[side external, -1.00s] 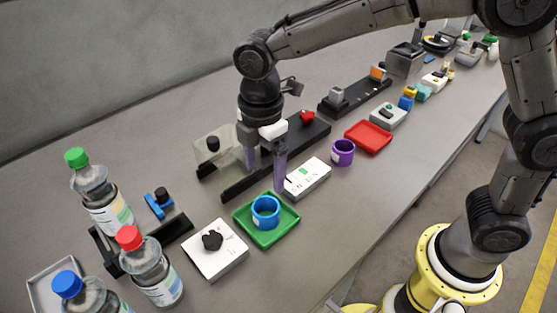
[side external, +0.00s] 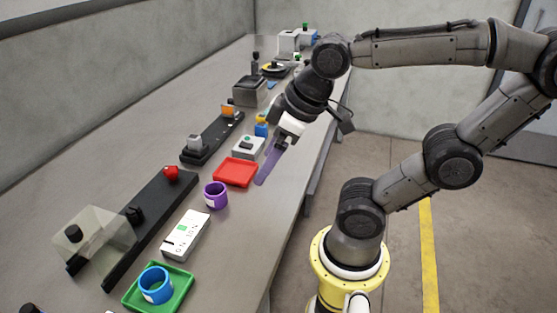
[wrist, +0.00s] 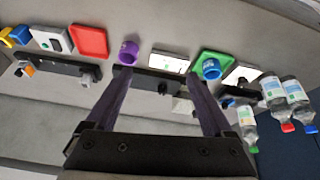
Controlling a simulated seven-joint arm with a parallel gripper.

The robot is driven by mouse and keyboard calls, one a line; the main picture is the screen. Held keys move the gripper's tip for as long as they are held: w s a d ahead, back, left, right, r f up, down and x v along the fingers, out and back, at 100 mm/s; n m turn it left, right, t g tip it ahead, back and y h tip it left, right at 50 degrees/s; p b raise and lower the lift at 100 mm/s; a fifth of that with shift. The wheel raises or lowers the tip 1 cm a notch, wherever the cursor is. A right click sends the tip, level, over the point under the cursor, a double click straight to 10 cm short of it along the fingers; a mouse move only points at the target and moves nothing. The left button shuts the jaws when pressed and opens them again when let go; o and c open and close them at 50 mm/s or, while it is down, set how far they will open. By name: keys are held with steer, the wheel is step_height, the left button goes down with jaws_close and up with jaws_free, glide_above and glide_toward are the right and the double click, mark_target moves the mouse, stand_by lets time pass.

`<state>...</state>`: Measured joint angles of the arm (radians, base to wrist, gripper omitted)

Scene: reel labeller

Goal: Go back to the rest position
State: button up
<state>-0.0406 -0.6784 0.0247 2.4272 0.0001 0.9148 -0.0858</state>
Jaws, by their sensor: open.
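My gripper (side external: 268,165) hangs in the air near the front edge of the bench, right of the red tray, with its purple fingers pointing down and to the left. In the wrist view my gripper (wrist: 168,100) shows two purple fingers spread wide apart with nothing held between them. No object touches the fingers.
Below lie a red tray (side external: 236,172), a purple cup (side external: 216,195), a white switch box (side external: 186,235) and a green tray (side external: 180,298) with a blue cup (side external: 156,284). A black rail with a clear cover (side external: 95,238) stands left. Bottles (wrist: 294,92) show in the wrist view.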

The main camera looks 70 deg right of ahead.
steer(key=shift+s+d+f+m, duration=0.2)
steer(key=shift+s+m, duration=0.15)
steer(key=shift+s, duration=0.1)
steer(key=shift+s+d+f+m, duration=0.15)
steer(key=shift+s+f+m, duration=0.05)
steer(key=shift+s+m, duration=0.2)
